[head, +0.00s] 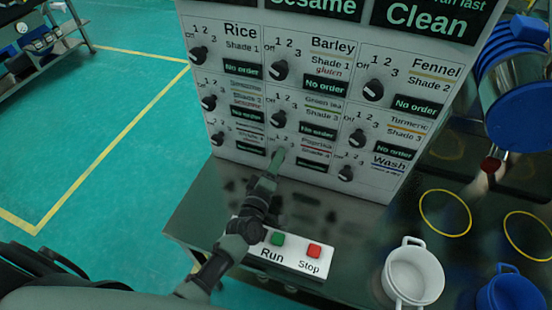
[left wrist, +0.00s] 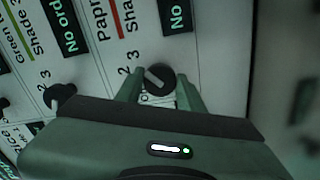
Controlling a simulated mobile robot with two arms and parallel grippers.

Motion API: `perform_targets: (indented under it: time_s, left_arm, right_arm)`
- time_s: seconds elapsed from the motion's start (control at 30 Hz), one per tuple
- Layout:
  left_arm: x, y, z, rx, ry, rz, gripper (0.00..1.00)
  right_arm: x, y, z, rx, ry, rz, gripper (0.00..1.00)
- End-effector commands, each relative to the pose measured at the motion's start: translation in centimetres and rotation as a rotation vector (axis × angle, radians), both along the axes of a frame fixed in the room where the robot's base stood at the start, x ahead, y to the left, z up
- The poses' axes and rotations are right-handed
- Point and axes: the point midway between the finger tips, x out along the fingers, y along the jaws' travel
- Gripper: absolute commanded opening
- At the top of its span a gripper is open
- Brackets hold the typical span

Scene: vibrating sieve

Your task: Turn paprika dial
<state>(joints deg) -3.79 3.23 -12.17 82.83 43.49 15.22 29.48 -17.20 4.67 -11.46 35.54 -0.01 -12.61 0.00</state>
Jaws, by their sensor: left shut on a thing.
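The paprika dial (head: 277,155) is a black knob in the bottom row of the white control panel (head: 192,20), mostly covered by my gripper in the head view. In the left wrist view the dial (left wrist: 158,79) shows a pale pointer line slanting to the upper left, near the 2 and 3; its exact setting is unclear. My left gripper (head: 272,162) is shut on the dial, with one finger on each side of it in the left wrist view (left wrist: 159,88). The paprika display (left wrist: 178,15) reads "No", the remainder cut off. My right gripper is not in view.
Other dials surround it, including the wash dial (head: 346,173) at right. A Run/Stop box (head: 290,255) lies under my left arm. A white pot (head: 415,273) and a blue pot (head: 510,294) stand at the right.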

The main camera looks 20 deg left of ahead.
Motion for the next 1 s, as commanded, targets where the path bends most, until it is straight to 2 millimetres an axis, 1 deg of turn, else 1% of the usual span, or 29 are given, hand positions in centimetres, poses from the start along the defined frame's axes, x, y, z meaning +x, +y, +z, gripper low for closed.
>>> perform_targets:
  time_s: [0.2, 0.4, 0.9, 0.93, 1.0]
  left_arm:
    - [-0.06, -0.09, -0.1, 0.112, 0.0, -0.002, 0.0]
    - [-0.06, -0.08, -0.16, 0.166, -0.002, -0.002, 0.0]
    - [-0.07, -0.06, -0.21, 0.185, -0.002, -0.002, 0.0]
    - [-0.07, -0.06, -0.21, 0.185, -0.002, -0.002, 0.41]
    - [-0.07, -0.04, -0.2, 0.184, -0.002, -0.002, 0.59]
  right_arm:
    - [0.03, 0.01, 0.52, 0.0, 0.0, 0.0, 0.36]
    - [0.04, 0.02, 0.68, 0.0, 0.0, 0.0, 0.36]
    - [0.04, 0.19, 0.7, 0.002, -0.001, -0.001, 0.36]
    - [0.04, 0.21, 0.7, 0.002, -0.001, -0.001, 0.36]
    - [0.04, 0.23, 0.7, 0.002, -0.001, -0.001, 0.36]
